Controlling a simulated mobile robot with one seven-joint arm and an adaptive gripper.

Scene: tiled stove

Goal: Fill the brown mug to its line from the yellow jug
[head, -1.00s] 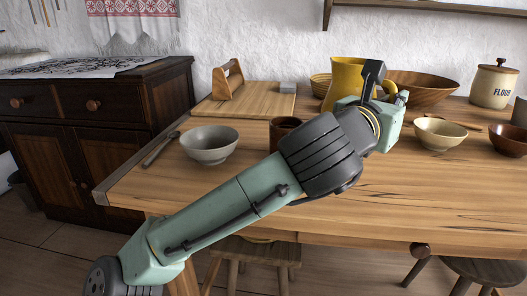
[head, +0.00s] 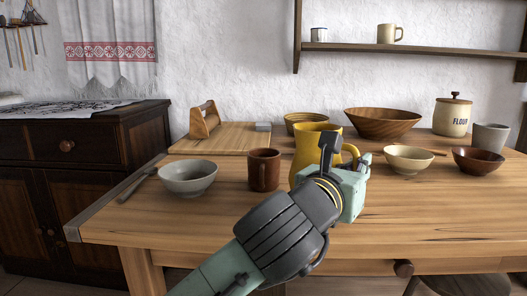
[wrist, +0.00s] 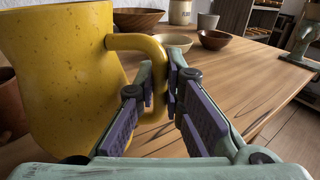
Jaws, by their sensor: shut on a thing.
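The yellow jug (head: 307,145) appears roughly upright just right of the brown mug, with a small gap between them in the head view. My gripper (wrist: 160,82) is shut on the jug's handle (wrist: 151,46), which passes between its purple pads in the wrist view. The gripper hides the jug's lower right side in the head view, and I cannot tell whether its base touches the table. The brown mug (head: 263,172) stands upright on the table, and part of it shows at the wrist view's left edge (wrist: 10,105). Its line and contents cannot be made out.
A grey bowl (head: 188,178) stands left of the mug. A cream bowl (head: 409,160) and a dark brown bowl (head: 478,161) stand to the right. A wooden bowl (head: 382,122) and yellowish bowl (head: 303,120) are behind the jug. The table front (head: 190,225) is clear.

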